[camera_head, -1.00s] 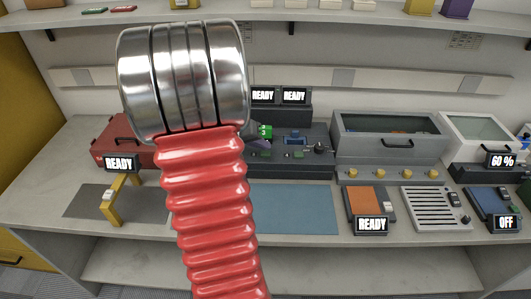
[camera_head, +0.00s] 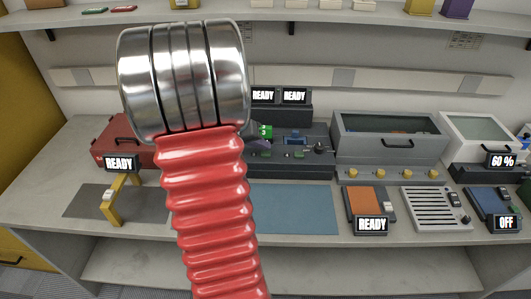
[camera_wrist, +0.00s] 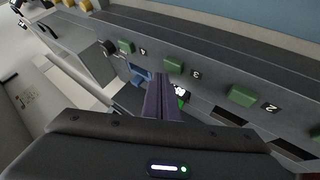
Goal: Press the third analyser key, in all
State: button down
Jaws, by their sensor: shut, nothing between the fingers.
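The analyser (camera_head: 318,168) is a dark grey unit at the back of the bench with green keys on its front. In the wrist view, green keys stand beside the numerals 4, 3 and 2: the 4 key (camera_wrist: 126,46), the 3 key (camera_wrist: 174,65) and the 2 key (camera_wrist: 242,96). My gripper (camera_wrist: 160,78) is shut and empty, its dark purple-grey fingertips appearing just below the 3 key. I cannot tell whether they touch it. In the head view my gripper (camera_head: 261,145) shows only partly beside my red arm, which hides the analyser's left side.
Two READY displays (camera_head: 278,96) stand above the analyser. A grey lidded box (camera_head: 390,150) with yellow knobs is to its right. A red case (camera_head: 120,143) and a yellow arch (camera_head: 113,206) are at left. A blue mat (camera_head: 295,210) lies clear in front.

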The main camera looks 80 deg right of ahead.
aim_at(263, 154)
jog(key=shift+f, duration=0.85)
dwell(0.9)
jog(key=shift+r, duration=0.9)
jog(key=shift+r, duration=0.1)
jog(key=shift+r, duration=2.45)
